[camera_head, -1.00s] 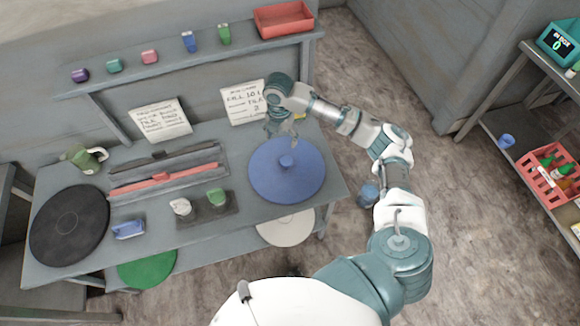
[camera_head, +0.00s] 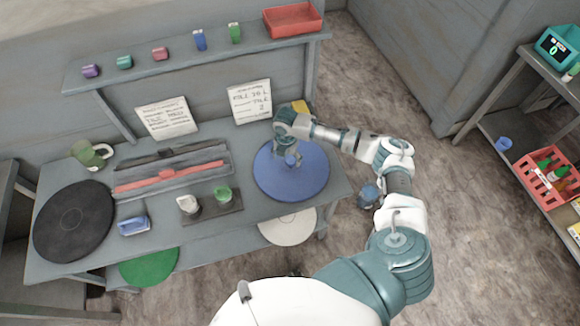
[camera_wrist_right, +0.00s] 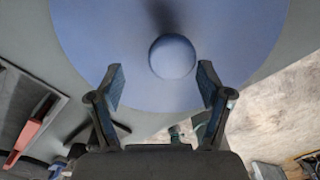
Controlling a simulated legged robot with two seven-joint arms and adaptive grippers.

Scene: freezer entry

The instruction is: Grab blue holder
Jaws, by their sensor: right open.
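A round blue disc (camera_head: 308,182) with a round blue knob (camera_wrist_right: 172,56) in its middle lies flat on the right end of the grey table. It fills much of the right wrist view (camera_wrist_right: 95,25). My right gripper (camera_head: 291,158) is over the disc at the knob. In the right wrist view my right gripper (camera_wrist_right: 161,80) is open, with the knob just beyond and between its fingertips, not gripped. A small blue object with a handle (camera_head: 133,226) lies at the table's front left. I cannot tell which one is called the holder. My left gripper is not in view.
A black disc (camera_head: 72,222), a green mug (camera_head: 90,155) and a tray with a red bar (camera_head: 170,178) are left on the table. Small white and green cups stand on a dark mat (camera_head: 213,205). A shelf above holds small blocks and a red tray (camera_head: 292,18).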

